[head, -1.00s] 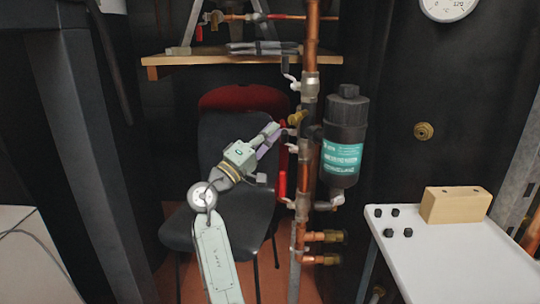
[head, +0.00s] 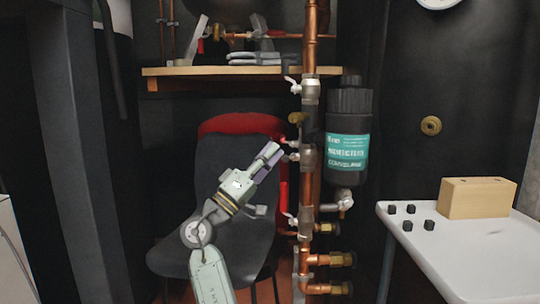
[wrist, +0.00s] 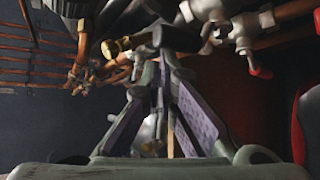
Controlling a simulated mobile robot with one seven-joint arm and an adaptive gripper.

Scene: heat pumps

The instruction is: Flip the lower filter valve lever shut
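The filter (head: 348,140) is a black canister with a teal label, right of the vertical copper pipe in the head view.
Another lever (head: 292,84) sits higher on the pipe. Brass-ended pipe stubs (head: 335,258) project low down. A dark chair (head: 225,170) with a red back stands behind my arm. A white table (head: 460,239) with a wooden block (head: 478,197) is at right; a wooden shelf (head: 220,70) is behind.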

